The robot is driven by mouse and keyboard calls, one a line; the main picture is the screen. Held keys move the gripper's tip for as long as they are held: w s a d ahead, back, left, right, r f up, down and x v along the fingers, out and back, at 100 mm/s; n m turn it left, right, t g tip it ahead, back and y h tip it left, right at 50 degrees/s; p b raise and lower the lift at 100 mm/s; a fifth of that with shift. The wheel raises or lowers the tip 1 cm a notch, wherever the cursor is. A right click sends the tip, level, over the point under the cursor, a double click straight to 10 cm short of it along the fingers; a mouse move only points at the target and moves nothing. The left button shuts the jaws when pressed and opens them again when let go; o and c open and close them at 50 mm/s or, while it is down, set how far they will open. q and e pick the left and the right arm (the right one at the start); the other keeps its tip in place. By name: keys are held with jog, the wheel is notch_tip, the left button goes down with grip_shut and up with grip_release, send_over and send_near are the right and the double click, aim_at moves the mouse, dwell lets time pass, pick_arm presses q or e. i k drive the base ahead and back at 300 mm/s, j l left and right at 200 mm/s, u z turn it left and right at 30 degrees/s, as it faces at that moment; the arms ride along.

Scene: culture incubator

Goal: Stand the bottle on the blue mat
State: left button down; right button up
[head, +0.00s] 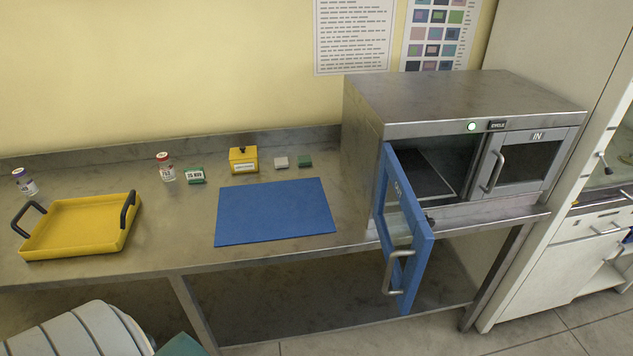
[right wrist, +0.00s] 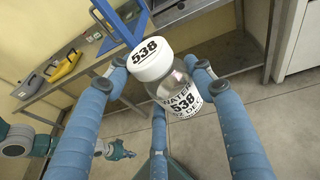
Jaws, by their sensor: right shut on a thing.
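The bottle (right wrist: 178,84) is clear with a white cap marked 538 and a white label reading WATER. It shows in the right wrist view, tilted, between the blue fingers of my right gripper (right wrist: 160,66), which is shut on it. The bottle is held off the counter, with floor behind it. The blue mat (head: 275,212) lies flat and empty on the steel counter in the head view. Neither gripper shows in the head view. What looks like my left gripper (right wrist: 116,150) is small at the lower left of the right wrist view; its jaws are unclear.
The incubator (head: 465,100) stands right of the mat, its blue-framed door (head: 421,240) open over the counter's front edge. A yellow tray (head: 75,228) is at left. Two vials (head: 166,170) (head: 25,183), a yellow box (head: 243,160) and small blocks stand behind.

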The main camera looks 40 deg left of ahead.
aim_at(264, 208)
jog(key=j+z, duration=0.2)
jog(key=z, duration=0.25)
jog(key=k+j+z, duration=0.1)
jog(key=z, duration=0.3)
jog(key=j+z, duration=0.25)
jog(key=z, duration=0.2)
jog(key=k+j+z, duration=0.1)
jog(key=z, duration=0.35)
jog(key=k+j+z, duration=0.15)
jog(key=k+z, duration=0.25)
jog(key=k+j+z, duration=0.1)
jog(key=k+z, duration=0.25)
jog(key=k+u, duration=0.15)
jog(key=u, duration=0.2)
jog(key=k+j+u, duration=0.15)
jog(key=u, duration=0.15)
jog(key=k+j+u, duration=0.15)
jog(key=u, duration=0.2)
